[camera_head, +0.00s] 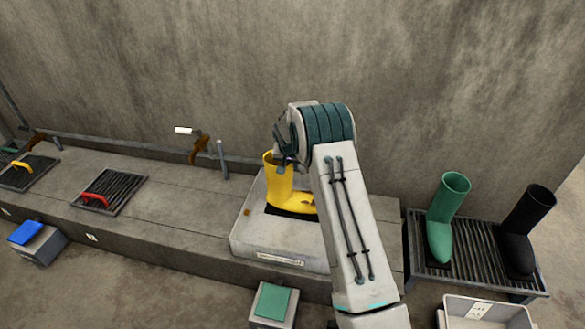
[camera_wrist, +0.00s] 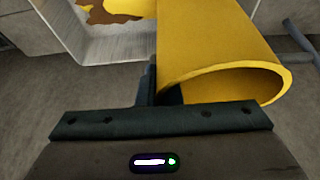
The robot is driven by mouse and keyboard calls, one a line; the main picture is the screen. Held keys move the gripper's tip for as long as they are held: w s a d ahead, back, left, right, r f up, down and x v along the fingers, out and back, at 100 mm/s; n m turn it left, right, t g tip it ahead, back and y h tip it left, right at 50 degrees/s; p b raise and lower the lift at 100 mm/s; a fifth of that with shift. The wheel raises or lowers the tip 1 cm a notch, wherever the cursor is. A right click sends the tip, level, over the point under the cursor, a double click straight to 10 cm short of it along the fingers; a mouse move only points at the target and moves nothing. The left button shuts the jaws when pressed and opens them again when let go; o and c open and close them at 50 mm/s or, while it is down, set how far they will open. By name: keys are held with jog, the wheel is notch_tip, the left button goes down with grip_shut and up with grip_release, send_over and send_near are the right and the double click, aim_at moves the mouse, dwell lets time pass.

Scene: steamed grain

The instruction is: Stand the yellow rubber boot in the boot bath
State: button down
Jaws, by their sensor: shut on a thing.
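The yellow rubber boot (camera_head: 279,180) stands upright inside the pale boot bath (camera_head: 246,236), on a dark patch of its floor, toe to the right. In the wrist view the boot's shaft (camera_wrist: 220,50) and open top fill the right side, with the bath (camera_wrist: 105,55) behind it. My gripper (camera_head: 285,162) is at the top of the shaft, shut on its rim. In the wrist view my gripper (camera_wrist: 165,95) has a dark finger at the rim. My arm hides the right part of the bath. I cannot tell whether the sole touches the bath's floor.
A rack (camera_head: 463,240) at the right holds a green boot (camera_head: 446,215) and a black boot (camera_head: 522,230). A white bin (camera_head: 485,312) is in front of it. Drain grates (camera_head: 120,192) lie along the ledge at left. A tap (camera_head: 200,145) and post stand behind, left of the bath.

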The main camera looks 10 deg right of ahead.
jog(key=c, duration=1.6)
grip_release()
jog(key=shift+f, duration=0.1)
